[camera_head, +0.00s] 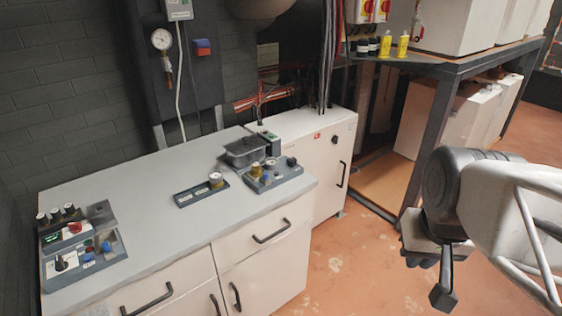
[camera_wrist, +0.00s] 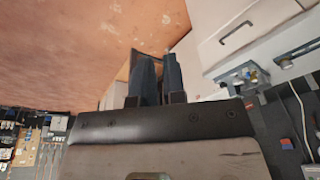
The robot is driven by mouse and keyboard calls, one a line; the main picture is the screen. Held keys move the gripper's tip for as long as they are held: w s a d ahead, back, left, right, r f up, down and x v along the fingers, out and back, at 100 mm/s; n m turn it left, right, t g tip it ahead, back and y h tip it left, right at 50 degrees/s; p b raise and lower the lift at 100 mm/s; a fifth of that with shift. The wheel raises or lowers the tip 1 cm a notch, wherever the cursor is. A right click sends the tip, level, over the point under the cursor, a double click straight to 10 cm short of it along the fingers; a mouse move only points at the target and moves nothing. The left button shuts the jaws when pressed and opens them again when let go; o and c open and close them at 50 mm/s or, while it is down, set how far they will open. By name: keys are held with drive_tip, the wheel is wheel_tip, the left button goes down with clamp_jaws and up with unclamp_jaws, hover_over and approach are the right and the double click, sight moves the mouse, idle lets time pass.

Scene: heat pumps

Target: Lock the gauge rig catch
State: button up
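No part is labelled clearly enough to tell which is the gauge rig catch. On the bench's right end is a grey panel (camera_head: 270,178) with a brass fitting, a blue part and dark knobs. Left of it, a dark tray (camera_head: 188,199) holds a round white-faced gauge (camera_head: 215,178). My gripper (camera_head: 444,292) hangs over the floor, right of the bench and well apart from it. In the wrist view its two dark fingers (camera_wrist: 160,78) lie close together, with nothing seen between them; whether they touch is unclear. The grey panel also shows in the wrist view (camera_wrist: 243,78), to the right.
A grey-topped bench (camera_head: 150,190) carries a control box (camera_head: 85,255) at the left and a dark clear-lidded box (camera_head: 244,151) behind the panel. A dial gauge (camera_head: 161,39) hangs on the wall. A dark-framed rack (camera_head: 437,128) stands at the right. The floor between is clear.

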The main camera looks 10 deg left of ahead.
drive_tip(key=w+a+y, duration=0.1)
drive_tip(key=w, duration=0.3)
drive_tip(key=w+a+y, duration=0.1)
drive_tip(key=w+a, duration=0.1)
drive_tip(key=w, duration=0.1)
drive_tip(key=w+a+g, duration=0.1)
drive_tip(key=w+a, duration=0.1)
drive_tip(key=w, duration=0.2)
drive_tip(key=shift+w+y, duration=0.3)
drive_tip(key=shift+y, duration=0.1)
clamp_jaws()
drive_tip(key=w+a+f+y, duration=0.2)
drive_tip(key=w+a+f, duration=0.2)
drive_tip(key=w, duration=0.7)
drive_tip(key=w+a+f+m+y, duration=0.1)
drive_tip(key=w+a+f, duration=0.4)
drive_tip(key=w, duration=0.6)
drive_tip(key=w+a+f+y, duration=0.3)
drive_tip(key=w+a+f, duration=0.1)
drive_tip(key=w, duration=0.7)
drive_tip(key=shift+a+f+m, duration=0.15)
drive_tip(key=shift+a+m, duration=0.15)
drive_tip(key=shift+a, duration=0.25)
drive_tip(key=shift+a+f, duration=0.1)
drive_tip(key=x, duration=1)
drive_tip(key=shift+a, duration=0.1)
drive_tip(key=shift+w+a, duration=0.1)
drive_tip(key=shift+a, duration=0.9)
drive_tip(key=shift+w+a, duration=0.15)
drive_tip(key=shift+a, duration=0.8)
